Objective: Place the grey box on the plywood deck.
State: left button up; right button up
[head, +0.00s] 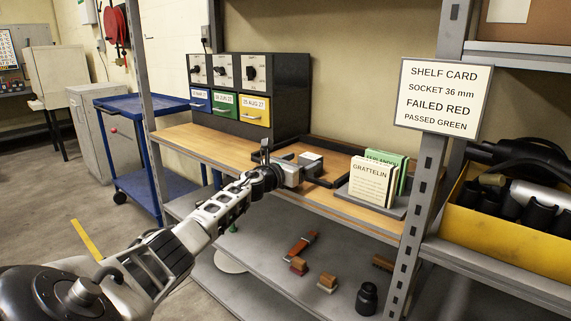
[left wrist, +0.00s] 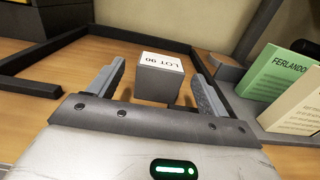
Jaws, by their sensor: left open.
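The grey box (head: 313,158) has a white label on top. My left gripper (head: 316,171) is open, with one finger on each side of the box and a visible gap at each side in the left wrist view (left wrist: 158,68). The plywood deck (head: 205,143) is the wooden shelf top below; its bare wood also shows in the left wrist view (left wrist: 85,65). The box's lower edge is partly hidden by my gripper. My right gripper is not in view.
A black raised frame (left wrist: 150,44) lies on the deck around the box. Cards reading "GRATTELIN" (head: 369,183) and green cards stand in a grey holder at the right. A dark cabinet with coloured drawers (head: 255,110) stands at the back left. The deck's left part is clear.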

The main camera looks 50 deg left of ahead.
pick_arm(q)
jog(key=s, duration=0.5)
jog(key=shift+s+d+f+p, duration=0.1)
jog(key=shift+d+p, duration=0.2)
jog(key=shift+d, duration=0.05)
jog(key=shift+s+d, duration=0.15)
jog(key=shift+s, duration=0.8)
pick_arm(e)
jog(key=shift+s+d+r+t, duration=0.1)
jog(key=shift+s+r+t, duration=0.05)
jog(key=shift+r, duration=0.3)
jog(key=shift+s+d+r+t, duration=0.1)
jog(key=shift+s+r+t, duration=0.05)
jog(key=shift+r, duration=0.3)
